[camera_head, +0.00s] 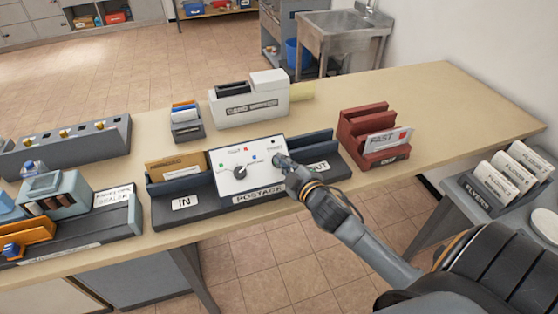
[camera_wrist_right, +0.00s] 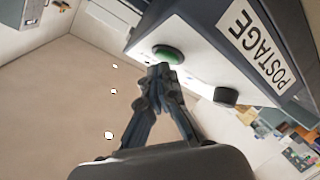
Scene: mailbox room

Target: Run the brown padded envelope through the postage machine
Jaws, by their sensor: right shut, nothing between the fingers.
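The postage machine (camera_head: 226,160) stands mid-table in the head view, with an IN tray on its left and an OUT tray (camera_head: 318,140) on its right. The brown padded envelope (camera_head: 176,164) stands in the IN tray. The OUT tray looks empty, though my arm hides part of it. My right gripper (camera_head: 279,160) is shut and empty at the right side of the machine's front panel. In the right wrist view its fingertips (camera_wrist_right: 161,72) are at or just short of a green button (camera_wrist_right: 168,54); contact is unclear. A black knob (camera_wrist_right: 226,96) is beside it. My left gripper is out of view.
A sealer (camera_head: 58,195) is at left. The table's right end is bare.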

